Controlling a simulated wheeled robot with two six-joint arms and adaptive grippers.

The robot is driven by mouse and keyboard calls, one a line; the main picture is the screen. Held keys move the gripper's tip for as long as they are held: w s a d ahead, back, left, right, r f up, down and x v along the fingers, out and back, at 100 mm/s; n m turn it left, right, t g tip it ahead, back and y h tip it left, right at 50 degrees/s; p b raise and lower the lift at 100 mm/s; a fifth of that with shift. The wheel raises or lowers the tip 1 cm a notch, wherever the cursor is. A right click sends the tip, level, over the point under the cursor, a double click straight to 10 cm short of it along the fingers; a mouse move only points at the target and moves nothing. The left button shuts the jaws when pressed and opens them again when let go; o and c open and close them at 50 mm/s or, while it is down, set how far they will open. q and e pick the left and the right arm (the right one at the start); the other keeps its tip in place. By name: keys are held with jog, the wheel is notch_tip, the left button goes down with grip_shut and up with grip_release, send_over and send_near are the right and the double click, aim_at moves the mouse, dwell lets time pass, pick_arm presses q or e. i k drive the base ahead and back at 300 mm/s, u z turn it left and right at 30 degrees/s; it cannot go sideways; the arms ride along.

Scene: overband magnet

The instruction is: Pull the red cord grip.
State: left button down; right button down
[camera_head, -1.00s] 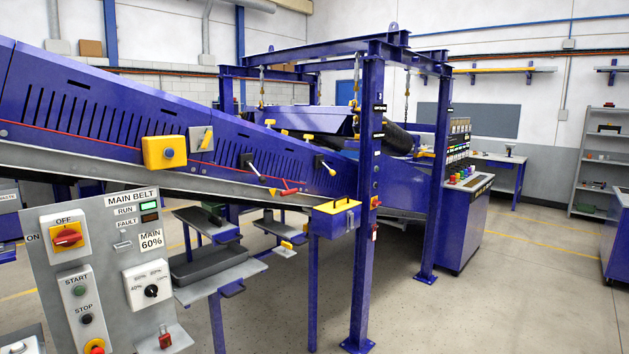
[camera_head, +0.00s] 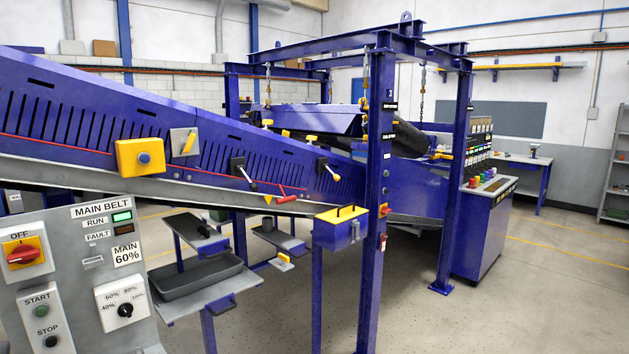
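The red cord grip (camera_head: 287,192) is a small red piece near the right end of the red cord (camera_head: 185,171). The cord runs along the side of the blue inclined conveyor (camera_head: 75,115). The grip is at mid-picture, just left of the gantry's near post, with a small yellow tag (camera_head: 267,199) beside it. It is too small to make out in detail. Neither of my grippers is in view.
A grey MAIN BELT panel (camera_head: 75,270) stands close at the lower left. A table with a dark tray (camera_head: 195,280), a yellow-topped blue box (camera_head: 340,225) and the blue gantry post (camera_head: 375,200) stand before the conveyor. Floor (camera_head: 520,310) at the right is clear.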

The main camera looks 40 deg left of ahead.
aim_at(292, 198)
jog(key=z, duration=0.25)
jog(key=i, duration=2.15)
jog(key=u, duration=0.5)
jog(key=i, duration=1.25)
jog(key=u, duration=1.95)
jog(key=i, duration=0.65)
jog(key=u, duration=0.45)
